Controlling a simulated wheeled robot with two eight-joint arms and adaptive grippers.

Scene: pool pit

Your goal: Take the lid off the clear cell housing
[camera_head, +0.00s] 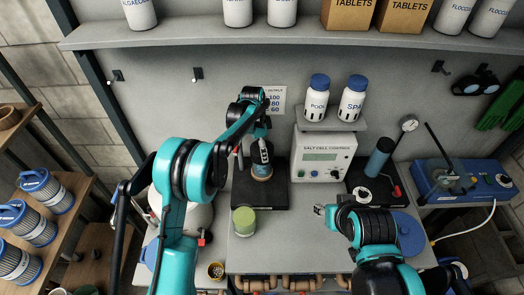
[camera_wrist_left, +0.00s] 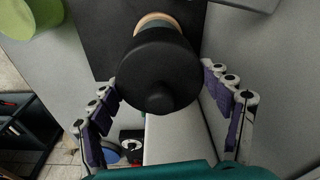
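The housing (camera_head: 262,174) stands upright on a black mat (camera_head: 250,197) at the middle of the bench, with a beige ring at its foot. In the left wrist view its black round lid (camera_wrist_left: 158,68) with a small knob faces the camera and covers most of the body. My left gripper (camera_head: 262,150) is over the housing and hides its top in the head view. In the left wrist view its fingers (camera_wrist_left: 168,103) are spread, one on each side of the lid, with gaps visible. My right gripper (camera_head: 322,210) is low over the bench at the right; its opening is unclear.
A green-lidded jar (camera_head: 243,220) stands front left of the mat. The salt cell control box (camera_head: 323,157) is close right of the housing. A blue cylinder (camera_head: 379,158) stands farther right. Bare bench (camera_head: 290,240) lies in front.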

